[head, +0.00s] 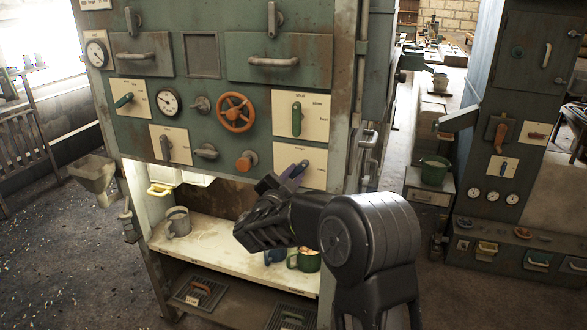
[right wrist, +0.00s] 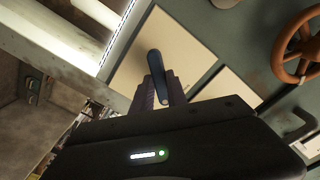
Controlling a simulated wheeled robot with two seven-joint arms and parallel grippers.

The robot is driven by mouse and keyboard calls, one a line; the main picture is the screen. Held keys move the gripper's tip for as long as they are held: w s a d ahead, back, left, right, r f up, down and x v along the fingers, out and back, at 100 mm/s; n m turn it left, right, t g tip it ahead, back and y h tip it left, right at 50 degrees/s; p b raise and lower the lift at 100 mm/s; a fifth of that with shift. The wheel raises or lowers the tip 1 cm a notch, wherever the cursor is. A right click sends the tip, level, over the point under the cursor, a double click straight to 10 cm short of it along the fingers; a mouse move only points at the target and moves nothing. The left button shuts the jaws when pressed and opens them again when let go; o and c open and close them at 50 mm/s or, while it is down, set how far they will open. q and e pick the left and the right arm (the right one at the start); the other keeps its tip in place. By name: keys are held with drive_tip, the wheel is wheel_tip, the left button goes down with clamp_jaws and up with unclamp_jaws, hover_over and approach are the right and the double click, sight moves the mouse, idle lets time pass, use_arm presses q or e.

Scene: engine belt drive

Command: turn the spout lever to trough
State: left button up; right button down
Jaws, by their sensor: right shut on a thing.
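A dark blue lever (head: 299,169) sits on the cream plate (head: 314,176) at the lower right of the green machine's front. In the right wrist view the lever (right wrist: 154,66) stands out from its plate (right wrist: 190,58), its rounded end towards the camera. My right gripper (head: 286,178) is shut on this lever, its fingers (right wrist: 163,93) on either side of the handle. The gripper and forearm hide part of the lever and plate in the head view. The plate's lettering is too small to read. My left gripper is not in view.
Other levers, a green one (head: 296,118) and a grey one (head: 166,146), and an orange handwheel (head: 235,112) are close by. Below, a shelf (head: 215,249) holds a grey mug (head: 178,222) and a green mug (head: 306,261). A metal spout (head: 93,173) juts out at the left.

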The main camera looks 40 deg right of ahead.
drive_tip(key=n+p, duration=0.4)
drive_tip(key=n, duration=0.1)
drive_tip(key=shift+r, duration=0.1)
drive_tip(key=shift+n+p, duration=0.9)
drive_tip(key=shift+n, duration=0.7)
drive_tip(key=c, duration=1.3)
unclamp_jaws()
drive_tip(key=shift+a, duration=0.1)
drive_tip(key=b+v, duration=0.1)
drive_tip(key=v, duration=0.6)
drive_tip(key=shift+s+a+b, duration=0.25)
drive_tip(key=shift+a+b, duration=0.05)
